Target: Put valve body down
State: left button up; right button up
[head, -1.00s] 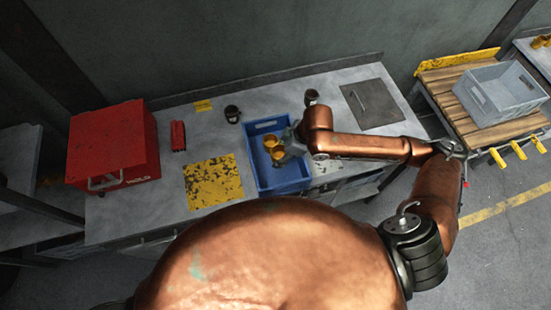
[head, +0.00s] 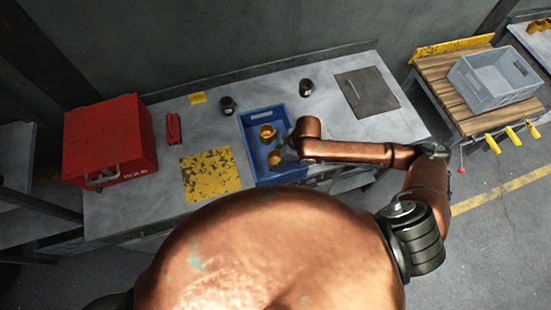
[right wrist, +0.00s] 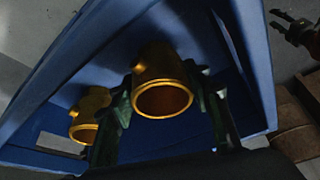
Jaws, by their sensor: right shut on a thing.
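The valve body (right wrist: 160,82) is a golden, hollow fitting, its round opening towards the camera in the right wrist view. My right gripper (right wrist: 168,98) is shut on it, with a dark finger on each side. The head view shows the held valve body (head: 274,158) and my right gripper (head: 284,154) inside the near part of the blue crate (head: 244,129). Whether the valve body touches the crate floor is not clear. A second golden valve body (head: 266,131) is farther back in the crate; it is also at the left in the right wrist view (right wrist: 90,112). My left gripper is not visible.
The blue crate stands on a grey workbench (head: 310,112). Two dark mugs (head: 227,105) (head: 306,87) stand near it. A worn yellow mat (head: 211,174), a red toolbox (head: 110,140) and a small red thing (head: 174,127) are left. A grey crate (head: 496,79) is far right.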

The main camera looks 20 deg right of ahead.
jog(key=o, duration=1.5)
jog(key=v, duration=1.2)
